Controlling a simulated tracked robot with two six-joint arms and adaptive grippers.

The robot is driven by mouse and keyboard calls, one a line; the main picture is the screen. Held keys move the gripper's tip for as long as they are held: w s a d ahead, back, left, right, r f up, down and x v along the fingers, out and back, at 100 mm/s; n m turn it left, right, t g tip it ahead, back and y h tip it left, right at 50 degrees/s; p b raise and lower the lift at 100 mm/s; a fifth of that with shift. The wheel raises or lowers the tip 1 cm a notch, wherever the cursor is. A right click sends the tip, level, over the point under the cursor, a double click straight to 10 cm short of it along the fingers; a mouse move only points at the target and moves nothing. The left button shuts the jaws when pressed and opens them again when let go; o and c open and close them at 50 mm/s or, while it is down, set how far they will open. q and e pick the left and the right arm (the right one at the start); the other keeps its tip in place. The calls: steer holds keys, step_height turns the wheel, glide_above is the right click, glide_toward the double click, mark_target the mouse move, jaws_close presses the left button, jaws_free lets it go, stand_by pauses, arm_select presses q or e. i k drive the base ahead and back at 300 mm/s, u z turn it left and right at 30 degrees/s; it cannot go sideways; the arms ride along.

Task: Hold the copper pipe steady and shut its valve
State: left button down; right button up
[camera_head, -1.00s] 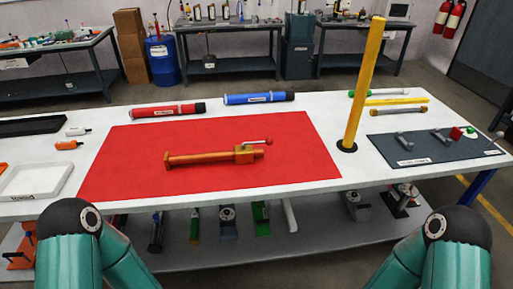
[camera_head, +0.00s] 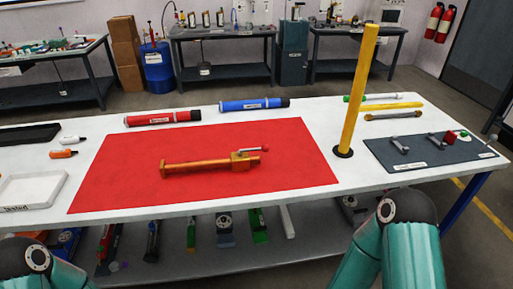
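The copper pipe (camera_head: 200,166) lies on the red mat (camera_head: 120,173) on the white table, running left to right. Its valve sits at the right end, with a handle (camera_head: 250,150) that has a red tip and points right, roughly along the pipe. Nothing touches the pipe. Teal links of my left and right arms show at the bottom left and bottom right. Neither gripper is in view.
A tall yellow post (camera_head: 359,90) stands right of the mat. A dark grey mat (camera_head: 430,157) with small parts lies at the right. A red tube (camera_head: 162,118) and a blue tube (camera_head: 253,104) lie behind the red mat. A white tray (camera_head: 30,190) sits at the left.

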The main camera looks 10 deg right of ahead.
mark_target(265, 147)
steer(key=u, duration=0.05)
steer(key=i, duration=1)
steer(key=z, duration=0.05)
